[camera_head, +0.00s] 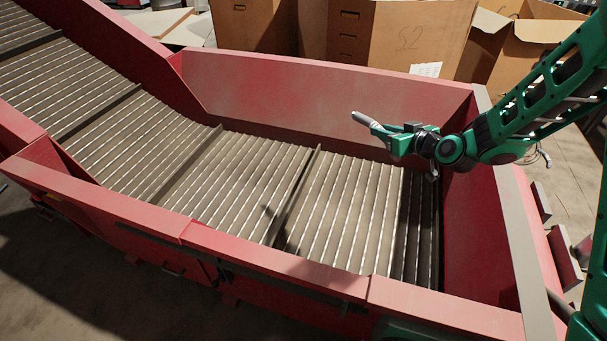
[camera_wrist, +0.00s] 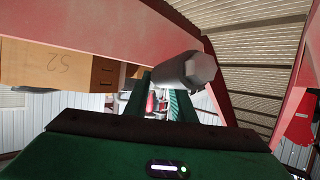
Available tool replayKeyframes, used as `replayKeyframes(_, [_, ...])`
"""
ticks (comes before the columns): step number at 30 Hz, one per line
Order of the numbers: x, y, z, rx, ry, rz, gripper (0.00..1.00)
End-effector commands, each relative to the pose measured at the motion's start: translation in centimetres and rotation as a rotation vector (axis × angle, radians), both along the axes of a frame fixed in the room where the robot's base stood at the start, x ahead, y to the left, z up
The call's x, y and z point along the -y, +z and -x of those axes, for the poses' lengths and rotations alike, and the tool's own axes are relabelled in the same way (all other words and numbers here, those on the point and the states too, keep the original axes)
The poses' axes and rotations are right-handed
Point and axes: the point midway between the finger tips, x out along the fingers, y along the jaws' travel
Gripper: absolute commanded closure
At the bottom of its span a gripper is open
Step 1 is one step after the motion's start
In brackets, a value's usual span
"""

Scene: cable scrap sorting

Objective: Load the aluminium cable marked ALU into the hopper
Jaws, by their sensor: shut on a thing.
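My gripper (camera_head: 380,129) is shut on a short, thick grey cable piece (camera_head: 364,118). In the wrist view the grey cable piece (camera_wrist: 184,72) sticks out between the fingers, with its blunt end toward the camera. No ALU mark can be read on it. The red hopper (camera_head: 300,82) has high walls around a slatted metal conveyor floor (camera_head: 330,200). My gripper is inside the right end of the hopper's outline, above the floor and near the back wall. The cable is held in the air, apart from the slats.
The slatted belt climbs to the upper left between red side walls, with raised crossbars. The hopper floor in view is empty. The right end wall (camera_head: 485,190) is close to my arm.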

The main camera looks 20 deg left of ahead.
Motion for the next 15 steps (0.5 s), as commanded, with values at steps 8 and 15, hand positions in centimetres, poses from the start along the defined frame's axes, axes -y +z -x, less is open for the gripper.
replayKeyframes(8, [0.0, -1.6, 0.0, 0.000, 0.000, -0.001, 1.00])
replayKeyframes(15, [-0.1, -1.7, 0.0, 0.002, 0.000, -0.001, 1.00])
